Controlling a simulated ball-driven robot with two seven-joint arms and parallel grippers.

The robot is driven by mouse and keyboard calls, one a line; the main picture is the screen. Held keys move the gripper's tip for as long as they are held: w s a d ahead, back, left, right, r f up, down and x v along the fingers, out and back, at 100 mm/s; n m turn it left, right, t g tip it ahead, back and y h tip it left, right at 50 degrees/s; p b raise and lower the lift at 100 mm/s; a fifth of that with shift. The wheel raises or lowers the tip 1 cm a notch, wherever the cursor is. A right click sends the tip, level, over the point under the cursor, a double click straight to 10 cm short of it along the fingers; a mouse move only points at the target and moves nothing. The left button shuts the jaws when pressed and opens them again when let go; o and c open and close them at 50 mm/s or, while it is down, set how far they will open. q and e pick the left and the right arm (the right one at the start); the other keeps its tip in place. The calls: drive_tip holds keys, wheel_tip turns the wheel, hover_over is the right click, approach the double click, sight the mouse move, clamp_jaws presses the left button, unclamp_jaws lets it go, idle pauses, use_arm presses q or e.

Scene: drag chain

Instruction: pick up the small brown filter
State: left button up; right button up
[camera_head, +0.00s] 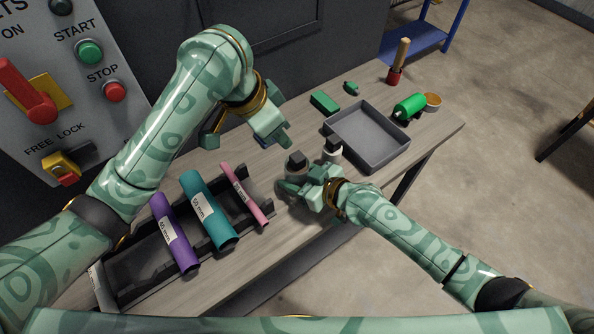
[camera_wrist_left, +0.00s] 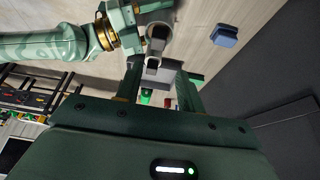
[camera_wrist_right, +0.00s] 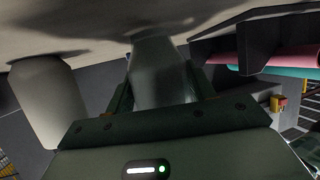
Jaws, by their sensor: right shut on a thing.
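A small round orange-brown piece (camera_head: 433,101) lies at the back right of the bench, beside a green cylinder; I cannot tell for sure that it is the brown filter. My right gripper (camera_head: 306,180) is shut on a pale grey cylinder with a dark square top (camera_head: 296,164), which also shows between the fingers in the right wrist view (camera_wrist_right: 160,75). A second such cylinder (camera_head: 332,153) stands just to its right, near the tray. My left gripper (camera_head: 247,138) is open and empty above the bench, left of the right gripper; its spread fingers show in the left wrist view (camera_wrist_left: 163,78).
A grey tray (camera_head: 374,165) sits behind the right gripper. A dark rack (camera_head: 130,275) holds purple, teal and pink tubes at left. A blue block (camera_wrist_left: 225,35) lies near the left gripper.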

sight(296, 157)
use_arm(q)
drive_tip(key=x, duration=1.1)
drive_tip(key=shift+s+f, duration=0.25)
drive_tip(key=shift+f, duration=0.15)
clamp_jaws()
